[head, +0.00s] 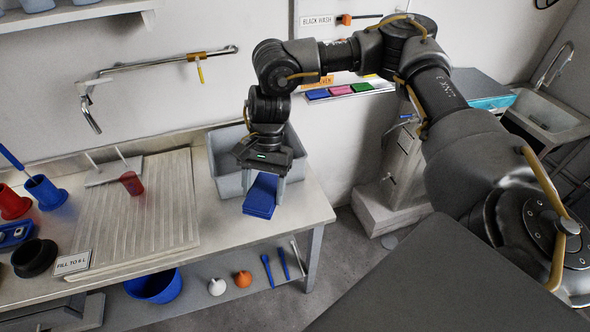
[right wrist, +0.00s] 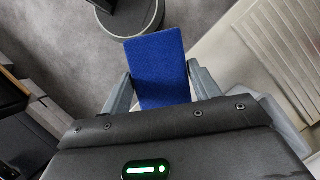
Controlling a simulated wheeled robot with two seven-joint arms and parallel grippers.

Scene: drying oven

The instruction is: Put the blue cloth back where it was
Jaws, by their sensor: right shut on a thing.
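The blue cloth (head: 260,196) hangs from my right gripper (head: 265,178), in front of the grey bin (head: 226,180) and over the front right part of the bench. In the right wrist view the blue cloth (right wrist: 156,70) sits between the two fingers of my right gripper (right wrist: 158,88), which is shut on it. A wall rail (head: 375,86) at the back holds a blue, a pink and a green folded cloth (head: 361,87) side by side. An orange label (head: 318,81) is above the rail, partly hidden by my right arm. My left gripper is not in view.
The bench (head: 300,206) holds a ribbed drainboard (head: 150,215) with a red cup (head: 131,183), and blue and red holders at left. A lower shelf (head: 200,300) carries a blue bucket (head: 153,286). A sink (head: 545,112) stands at far right.

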